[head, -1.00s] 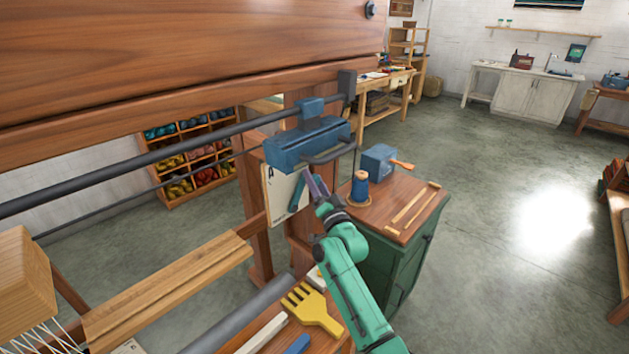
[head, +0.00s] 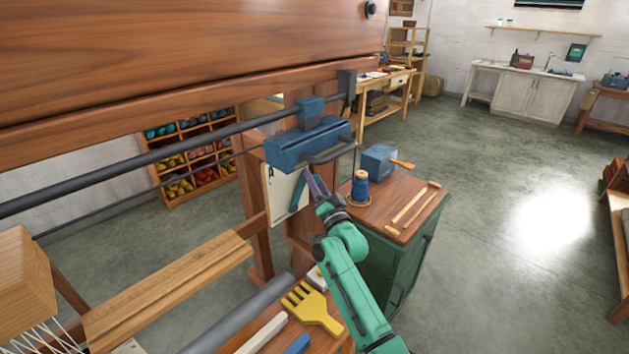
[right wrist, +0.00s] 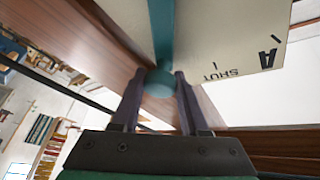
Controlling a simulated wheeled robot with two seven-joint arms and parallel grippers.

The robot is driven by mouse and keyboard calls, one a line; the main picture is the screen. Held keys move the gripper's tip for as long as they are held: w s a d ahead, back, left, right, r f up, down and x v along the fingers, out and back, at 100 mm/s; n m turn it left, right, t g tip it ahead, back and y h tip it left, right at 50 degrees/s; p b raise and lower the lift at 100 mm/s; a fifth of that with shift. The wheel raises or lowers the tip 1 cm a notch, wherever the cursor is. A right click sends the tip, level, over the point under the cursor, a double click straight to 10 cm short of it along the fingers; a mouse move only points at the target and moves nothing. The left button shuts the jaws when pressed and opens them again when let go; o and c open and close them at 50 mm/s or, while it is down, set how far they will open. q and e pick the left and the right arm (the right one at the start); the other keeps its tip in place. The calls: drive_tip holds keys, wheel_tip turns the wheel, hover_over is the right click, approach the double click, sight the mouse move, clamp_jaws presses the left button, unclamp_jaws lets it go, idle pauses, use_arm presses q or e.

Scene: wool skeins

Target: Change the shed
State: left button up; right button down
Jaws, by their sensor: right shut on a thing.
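A teal lever (head: 297,191) sits in front of a white plate (head: 279,192) on the right post of the wooden loom (head: 190,60). In the right wrist view the plate carries an "A", the word "SHUT" and tick marks. My right gripper (head: 312,186) is shut on the lever's end. In the right wrist view the lever's round teal knob (right wrist: 158,82) is between the two dark fingers, and its shaft runs up past the marked part of the plate. A blue box with a grey handle (head: 306,145) is just above the lever. My left gripper is out of view.
A green cabinet (head: 385,258) stands right of my arm, with a blue thread spool (head: 360,187) and wooden sticks on top. A yellow comb (head: 312,308) lies on the wooden surface below. The grey floor (head: 490,200) to the right is open.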

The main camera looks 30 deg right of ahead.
drive_tip(key=shift+a+f, duration=0.1)
drive_tip(key=shift+f, duration=0.05)
idle(0.6)
drive_tip(key=n+b, duration=0.1)
drive_tip(key=a+n+y+b, duration=0.1)
drive_tip(key=shift+s+a+n+t, duration=0.15)
drive_tip(key=shift+s+n+t, duration=0.1)
drive_tip(key=shift+n+t, duration=0.15)
drive_tip(key=a+n+y+b, duration=0.2)
drive_tip(key=n, duration=0.2)
drive_tip(key=s+a+n+y+b, duration=0.1)
drive_tip(key=a+n+y+b, duration=0.1)
drive_tip(key=n+y, duration=0.1)
drive_tip(key=s+a+n+y+b, duration=0.1)
drive_tip(key=a+n+y+b, duration=0.1)
drive_tip(key=n+b, duration=0.1)
drive_tip(key=shift+a+r+n+t, duration=0.1)
drive_tip(key=shift+r+n+t, duration=0.2)
drive_tip(key=shift+n, duration=0.6)
drive_tip(key=shift+s+a+f+n+g+y+b, duration=0.25)
drive_tip(key=shift+a+n+y+b, duration=0.2)
drive_tip(key=shift+n+y, duration=0.45)
drive_tip(key=shift+s+a+f+n+g+y+b, duration=0.1)
drive_tip(key=shift+a+n+g+y+b, duration=0.4)
drive_tip(key=shift+n, duration=0.6)
drive_tip(key=shift+r, duration=0.1)
drive_tip(key=shift+c, duration=2.1)
unclamp_jaws()
drive_tip(key=shift+t, duration=0.25)
